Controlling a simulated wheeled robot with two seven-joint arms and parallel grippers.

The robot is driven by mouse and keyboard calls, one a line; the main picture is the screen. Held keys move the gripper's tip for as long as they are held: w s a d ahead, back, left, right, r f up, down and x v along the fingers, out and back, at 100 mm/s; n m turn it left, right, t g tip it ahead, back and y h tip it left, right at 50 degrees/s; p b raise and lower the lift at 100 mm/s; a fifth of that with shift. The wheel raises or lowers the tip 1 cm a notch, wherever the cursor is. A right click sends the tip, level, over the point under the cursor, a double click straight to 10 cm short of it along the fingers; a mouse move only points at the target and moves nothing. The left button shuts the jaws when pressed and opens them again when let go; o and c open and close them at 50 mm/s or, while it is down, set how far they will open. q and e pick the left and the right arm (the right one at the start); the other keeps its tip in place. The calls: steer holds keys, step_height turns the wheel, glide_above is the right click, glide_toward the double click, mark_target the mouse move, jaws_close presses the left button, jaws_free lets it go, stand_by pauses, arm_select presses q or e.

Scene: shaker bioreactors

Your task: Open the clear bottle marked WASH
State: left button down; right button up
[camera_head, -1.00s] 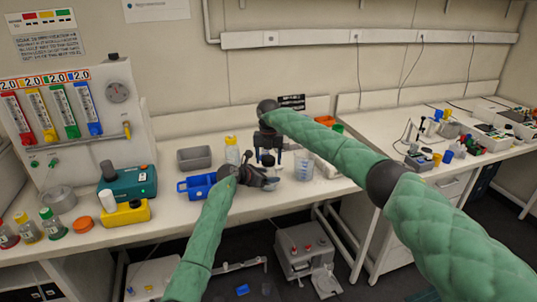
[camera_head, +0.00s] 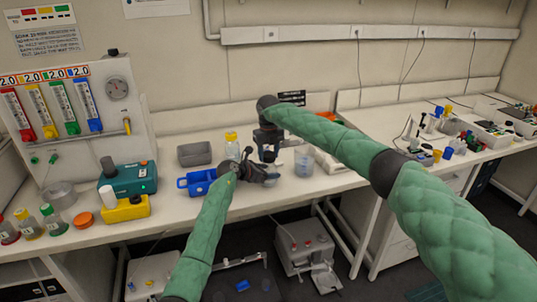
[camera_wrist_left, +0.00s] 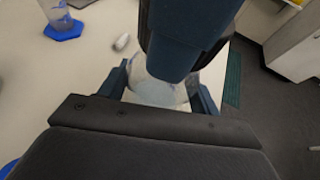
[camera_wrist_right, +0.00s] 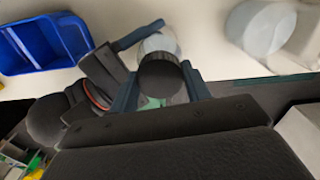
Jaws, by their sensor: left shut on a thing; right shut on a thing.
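The clear bottle (camera_wrist_left: 158,88) is in the left wrist view between the fingers of my left gripper (camera_wrist_left: 160,95), which is shut on its body. My right gripper (camera_wrist_right: 162,92) is shut on a dark ribbed round cap (camera_wrist_right: 160,76) directly over the bottle. The bottle's clear rim (camera_wrist_right: 159,44) shows behind the cap in the right wrist view. I cannot tell whether the cap is seated or loose. In the head view, my left gripper (camera_head: 262,174) and right gripper (camera_head: 270,152) meet above the bench front. The WASH marking is not readable.
A blue two-part tray (camera_head: 196,183), a grey bin (camera_head: 195,153) and a yellow-capped bottle (camera_head: 231,146) stand to the left. A clear beaker (camera_head: 304,162) stands close right. A small white piece (camera_wrist_left: 122,42) lies on the bench, near a cylinder on a blue hexagonal base (camera_wrist_left: 64,29).

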mark_target(269, 154)
steer(key=shift+d+r, duration=0.1)
steer(key=shift+r, duration=0.25)
stand_by(0.6)
steer(key=shift+r, duration=0.7)
steer(key=shift+r, duration=0.1)
steer(key=shift+r, duration=1.95)
arm_select(q)
steer(key=shift+c, duration=1.3)
jaws_free()
